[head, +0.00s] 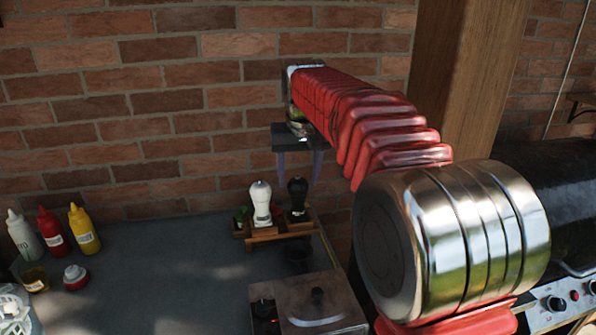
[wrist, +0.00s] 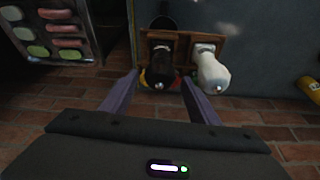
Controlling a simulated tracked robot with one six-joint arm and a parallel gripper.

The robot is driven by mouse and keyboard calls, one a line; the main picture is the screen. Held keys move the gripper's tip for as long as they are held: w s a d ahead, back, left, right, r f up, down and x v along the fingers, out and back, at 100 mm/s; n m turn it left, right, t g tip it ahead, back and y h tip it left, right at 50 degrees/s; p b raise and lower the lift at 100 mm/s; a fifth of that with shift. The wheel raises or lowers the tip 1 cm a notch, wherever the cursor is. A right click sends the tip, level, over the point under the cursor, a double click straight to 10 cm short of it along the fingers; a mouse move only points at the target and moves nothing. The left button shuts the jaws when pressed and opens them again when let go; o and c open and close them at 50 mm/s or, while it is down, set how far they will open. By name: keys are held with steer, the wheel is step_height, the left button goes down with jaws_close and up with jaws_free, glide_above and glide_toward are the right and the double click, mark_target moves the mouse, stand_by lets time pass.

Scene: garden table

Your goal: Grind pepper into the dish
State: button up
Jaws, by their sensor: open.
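A black mill (head: 297,199) and a white mill (head: 261,203) stand upright, side by side, in a wooden rack (head: 278,231) at the back of the table. My gripper (head: 299,179) is open and empty above the rack, its purple fingers pointing down. In the wrist view, my gripper (wrist: 160,77) has the black mill (wrist: 160,58) showing between its fingertips, with the white mill (wrist: 212,72) just right of them.
A metal box with a knobbed lid (head: 318,308) stands at the table front. Red (head: 51,233) and yellow (head: 84,232) bottles stand at the left. A grill with food (wrist: 50,30) is beside the table. A brick wall rises behind. The table's middle is clear.

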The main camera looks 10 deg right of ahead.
mark_target(299, 181)
steer(key=shift+x, duration=2.4)
steer(key=c, duration=1)
steer(key=shift+n+y, duration=0.5)
steer(key=shift+n, duration=1.3)
